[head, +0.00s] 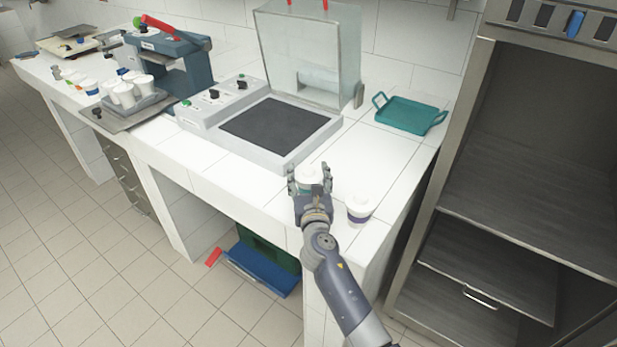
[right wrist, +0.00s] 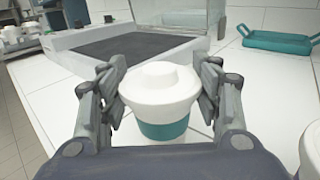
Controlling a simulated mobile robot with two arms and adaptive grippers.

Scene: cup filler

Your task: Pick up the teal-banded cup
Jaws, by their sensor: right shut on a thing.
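The teal-banded cup (right wrist: 160,100) is white with a white lid and a teal band. It stands upright between the fingers of my right gripper (head: 310,182) at the counter's front edge. The right gripper, also in the right wrist view (right wrist: 165,105), is shut on the cup. In the head view the gripper partly hides the cup (head: 310,176). I cannot tell whether its base touches the counter. My left gripper is not in view.
A purple-banded cup (head: 359,208) stands just right of my gripper. A grey machine with a dark plate (head: 280,124) and clear cover is behind. A teal tray (head: 409,114) lies back right. More white cups (head: 123,95) stand far left. A metal cabinet (head: 520,190) stands right.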

